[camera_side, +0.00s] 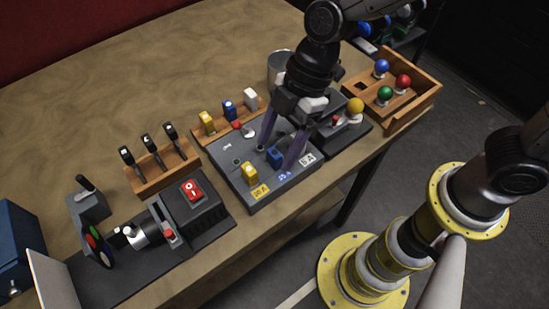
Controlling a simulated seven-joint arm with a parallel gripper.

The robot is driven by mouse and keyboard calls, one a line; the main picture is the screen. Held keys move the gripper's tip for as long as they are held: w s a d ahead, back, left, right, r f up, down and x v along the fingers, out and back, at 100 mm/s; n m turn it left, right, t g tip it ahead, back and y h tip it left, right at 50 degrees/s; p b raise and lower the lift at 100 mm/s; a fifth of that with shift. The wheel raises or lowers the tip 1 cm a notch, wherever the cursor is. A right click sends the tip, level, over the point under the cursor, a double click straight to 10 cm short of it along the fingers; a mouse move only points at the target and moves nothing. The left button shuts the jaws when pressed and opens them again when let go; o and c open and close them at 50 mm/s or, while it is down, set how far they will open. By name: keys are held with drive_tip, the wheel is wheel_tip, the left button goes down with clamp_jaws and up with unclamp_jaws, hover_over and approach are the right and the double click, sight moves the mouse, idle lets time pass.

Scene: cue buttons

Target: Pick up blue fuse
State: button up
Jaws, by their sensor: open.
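A second blue fuse (229,110) stands in the wooden rack (217,131) behind the panel. A yellow fuse (249,173) is on the panel to the left of the gripper.
The rack also holds a yellow fuse (207,122) and a white fuse (250,97). A metal cup (279,66) stands behind my gripper. A wooden tray with coloured knobs (428,92) is at right. A machine with a red switch (192,190) is at left. The back left table is clear.

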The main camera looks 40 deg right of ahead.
drive_tip(key=shift+x, duration=1.15)
clamp_jaws()
